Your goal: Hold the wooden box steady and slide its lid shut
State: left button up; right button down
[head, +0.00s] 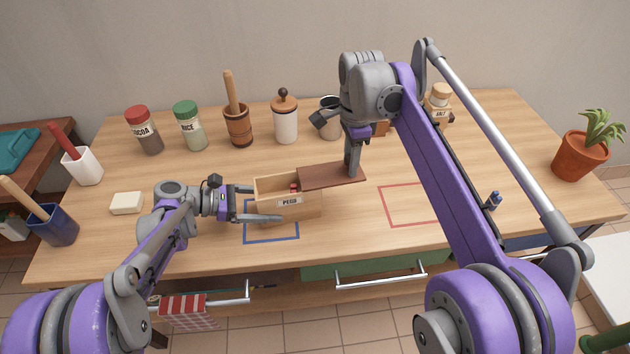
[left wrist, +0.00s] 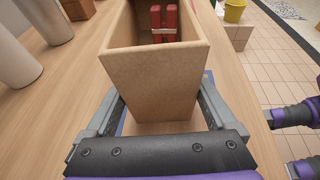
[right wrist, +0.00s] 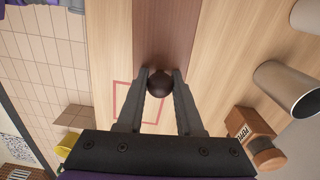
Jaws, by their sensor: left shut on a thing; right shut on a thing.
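The wooden box (head: 287,203), labelled PEGS, stands on the table partly over the blue outline. Its brown lid (head: 325,177) sticks out to the right, leaving the left part of the box open. Red pegs (left wrist: 163,22) show inside in the left wrist view. My left gripper (head: 262,203) is shut on the left end of the box, one finger along each long side; these fingers also show in the left wrist view. My right gripper (right wrist: 158,82) is shut on the lid's dark round knob (right wrist: 159,86), pointing down from above near the lid's right end.
A red outline (head: 405,205) lies on clear table to the right. Behind stand a cocoa jar (head: 145,131), a rice jar (head: 189,126), a mortar with pestle (head: 237,123), a white canister (head: 285,120) and a metal cup (head: 330,118). A cream block (head: 127,203) lies left.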

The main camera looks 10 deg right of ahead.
aim_at(306, 177)
jog(key=shift+s+a, duration=0.15)
jog(key=shift+a, duration=1.6)
jog(key=shift+s+a, duration=0.2)
jog(key=shift+a, duration=1.55)
jog(key=shift+s+a, duration=0.15)
jog(key=shift+a, duration=1.6)
jog(key=shift+c, duration=2.4)
grip_release()
jog(key=shift+d, duration=0.1)
jog(key=shift+r, duration=3.5)
pick_arm(q)
jog(key=o, duration=1.4)
